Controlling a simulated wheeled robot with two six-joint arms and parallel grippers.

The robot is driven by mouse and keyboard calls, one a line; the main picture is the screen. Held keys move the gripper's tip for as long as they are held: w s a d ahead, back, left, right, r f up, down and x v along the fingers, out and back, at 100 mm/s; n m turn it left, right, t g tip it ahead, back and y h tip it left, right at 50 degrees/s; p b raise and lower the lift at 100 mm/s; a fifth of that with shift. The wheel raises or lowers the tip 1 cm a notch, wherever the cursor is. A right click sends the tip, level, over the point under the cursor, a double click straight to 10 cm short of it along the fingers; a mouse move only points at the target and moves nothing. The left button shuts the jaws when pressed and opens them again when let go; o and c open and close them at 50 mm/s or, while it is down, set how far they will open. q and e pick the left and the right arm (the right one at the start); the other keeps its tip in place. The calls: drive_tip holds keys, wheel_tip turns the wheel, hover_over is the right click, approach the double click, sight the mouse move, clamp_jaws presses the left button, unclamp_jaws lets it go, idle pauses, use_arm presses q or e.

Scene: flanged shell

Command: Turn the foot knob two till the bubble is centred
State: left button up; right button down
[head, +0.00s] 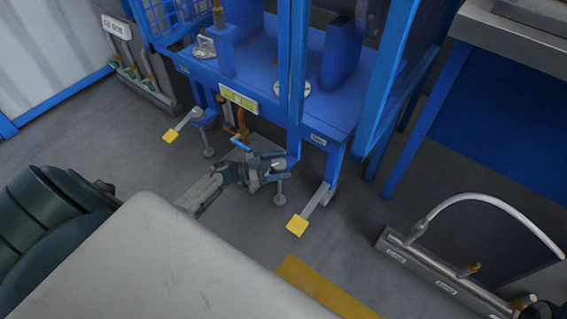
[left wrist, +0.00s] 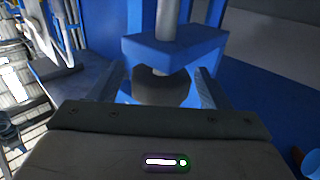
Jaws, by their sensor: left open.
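My left gripper (head: 278,166) is open at the front foot of the blue machine frame (head: 325,112). In the left wrist view its two fingers (left wrist: 162,88) stand on either side of a dark round knob (left wrist: 165,90), under a blue bracket with a grey rod through it. I cannot tell whether the fingers touch the knob. In the head view the gripper mostly hides this knob; the foot's stem and round pad (head: 281,199) show below. A yellow-green strip, seemingly the level (head: 238,98), is on the frame's front edge; its bubble is too small to read. My right gripper is not in view.
Another foot (head: 207,136) stands to the left. Yellow-ended pedals (head: 297,225) stick out on both sides of the gripper. An orange-brown part (head: 243,124) hangs under the frame behind it. A hose on a rail (head: 440,277) lies at right.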

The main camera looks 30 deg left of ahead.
use_arm(q)
drive_tip(key=p+v, duration=0.1)
drive_tip(key=v, duration=0.8)
drive_tip(key=shift+r, duration=0.1)
